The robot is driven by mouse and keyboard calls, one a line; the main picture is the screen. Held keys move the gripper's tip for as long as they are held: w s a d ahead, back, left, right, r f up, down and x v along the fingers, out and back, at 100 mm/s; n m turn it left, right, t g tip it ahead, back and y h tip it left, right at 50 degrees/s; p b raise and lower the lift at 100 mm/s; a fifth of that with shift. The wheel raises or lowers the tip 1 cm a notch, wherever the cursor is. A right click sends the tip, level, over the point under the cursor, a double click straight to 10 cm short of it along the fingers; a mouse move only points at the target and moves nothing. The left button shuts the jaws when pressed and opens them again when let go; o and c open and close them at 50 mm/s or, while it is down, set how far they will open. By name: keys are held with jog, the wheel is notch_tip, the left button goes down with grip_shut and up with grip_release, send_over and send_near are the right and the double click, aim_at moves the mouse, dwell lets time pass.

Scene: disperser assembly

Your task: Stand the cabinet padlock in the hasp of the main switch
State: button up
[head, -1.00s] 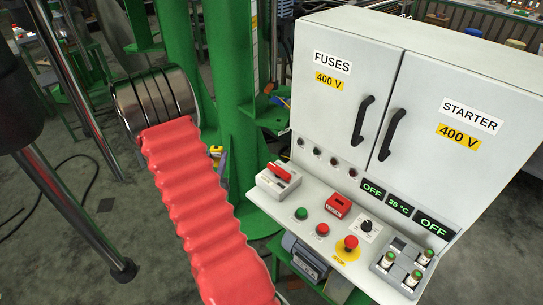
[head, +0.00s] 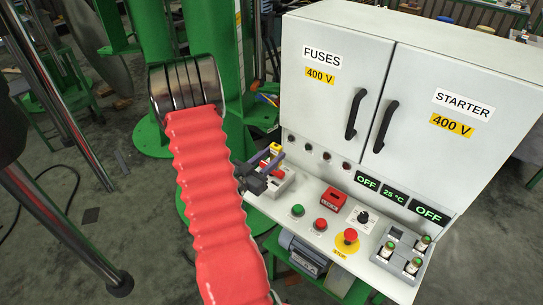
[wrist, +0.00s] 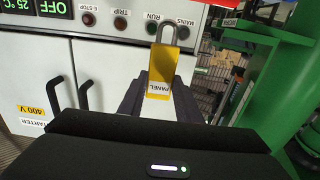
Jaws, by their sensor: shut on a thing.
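My gripper (wrist: 159,95) is shut on a yellow padlock (wrist: 160,70) marked PANEL. The padlock's steel shackle (wrist: 168,32) points away from the gripper, towards the panel in the wrist view. In the head view the gripper (head: 266,168) is beside and over the main switch (head: 284,180), a pale box at the left end of the desk, and the yellow padlock (head: 276,149) shows just beyond the fingers. The gripper and arm hide much of the switch. I cannot make out the hasp or whether the shackle touches it.
The white cabinet (head: 440,65) rises behind the sloping desk. A red block (head: 333,198), push buttons, a stop button (head: 349,238) and a fuse holder (head: 403,250) stand to the right. A green column (head: 225,75) stands at the left.

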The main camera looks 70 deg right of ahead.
jog(key=shift+a, duration=0.1)
jog(key=shift+f, duration=2.85)
jog(key=shift+f, duration=2.15)
jog(key=o, duration=1.2)
jog(key=shift+o, duration=0.2)
jog(key=shift+w, duration=0.1)
jog(key=v, duration=1.3)
jog(key=shift+w+a, duration=0.15)
jog(key=shift+a, duration=0.2)
